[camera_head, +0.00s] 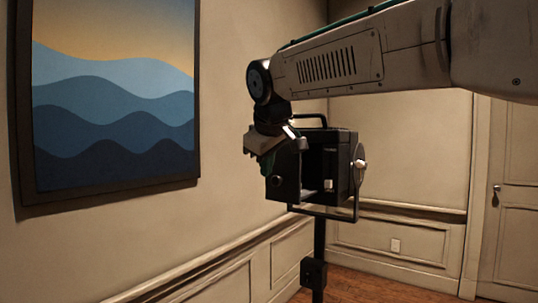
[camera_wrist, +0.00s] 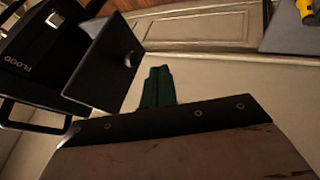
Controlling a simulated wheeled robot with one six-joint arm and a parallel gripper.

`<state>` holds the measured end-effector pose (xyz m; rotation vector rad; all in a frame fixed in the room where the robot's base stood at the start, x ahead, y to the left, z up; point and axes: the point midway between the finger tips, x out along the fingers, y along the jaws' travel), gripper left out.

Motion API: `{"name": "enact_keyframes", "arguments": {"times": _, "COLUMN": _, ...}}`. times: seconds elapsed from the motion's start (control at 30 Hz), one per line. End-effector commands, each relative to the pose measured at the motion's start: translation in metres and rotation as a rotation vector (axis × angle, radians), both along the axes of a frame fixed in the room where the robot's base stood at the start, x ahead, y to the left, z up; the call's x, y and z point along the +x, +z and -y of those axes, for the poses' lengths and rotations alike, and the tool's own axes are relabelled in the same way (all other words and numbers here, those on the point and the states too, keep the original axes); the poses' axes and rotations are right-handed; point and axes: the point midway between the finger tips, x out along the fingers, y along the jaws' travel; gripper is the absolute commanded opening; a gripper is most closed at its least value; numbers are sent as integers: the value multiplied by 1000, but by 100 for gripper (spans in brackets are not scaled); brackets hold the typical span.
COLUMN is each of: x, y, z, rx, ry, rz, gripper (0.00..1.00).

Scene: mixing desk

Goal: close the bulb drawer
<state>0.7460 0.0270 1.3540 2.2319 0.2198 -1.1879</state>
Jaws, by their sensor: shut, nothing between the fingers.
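The black lamp housing (camera_head: 342,165) stands on a pole, and its bulb drawer (camera_head: 284,178) sticks out to the left with its front panel apart from the housing. In the wrist view the drawer's front panel (camera_wrist: 106,66) shows as a dark plate with a small round knob, out from the housing (camera_wrist: 48,50) marked FLOOD. My gripper (camera_head: 265,164) is at the drawer's outer left side in the head view. Its green fingers (camera_wrist: 157,84) are shut and empty, beside the panel in the wrist view. I cannot tell whether they touch it.
A handle frame and the black pole (camera_head: 319,250) belong to the lamp stand. A wave painting (camera_head: 115,95) hangs on the left wall. A door (camera_head: 513,190) is at the right. A grey surface (camera_wrist: 290,32) with a yellow object (camera_wrist: 306,10) shows at the wrist view's top right.

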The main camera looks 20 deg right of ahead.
Motion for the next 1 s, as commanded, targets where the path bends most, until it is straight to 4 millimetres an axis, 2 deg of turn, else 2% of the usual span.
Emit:
{"name": "enact_keyframes", "arguments": {"times": 0.03, "x": 7, "y": -11, "z": 2, "rx": -1, "ry": -1, "rz": -4, "gripper": 0}}
{"name": "enact_keyframes", "arguments": {"times": 0.2, "x": 27, "y": -36, "z": 8, "rx": 0, "ry": -2, "rz": -1, "gripper": 0}}
{"name": "enact_keyframes", "arguments": {"times": 0.3, "x": 37, "y": -34, "z": 22, "rx": 2, "ry": -5, "rz": -1, "gripper": 0}}
{"name": "enact_keyframes", "arguments": {"times": 0.5, "x": 47, "y": -33, "z": 34, "rx": 2, "ry": -2, "rz": 0, "gripper": 0}}
{"name": "enact_keyframes", "arguments": {"times": 1.0, "x": 54, "y": -33, "z": 32, "rx": 1, "ry": 11, "rz": -1, "gripper": 0}}
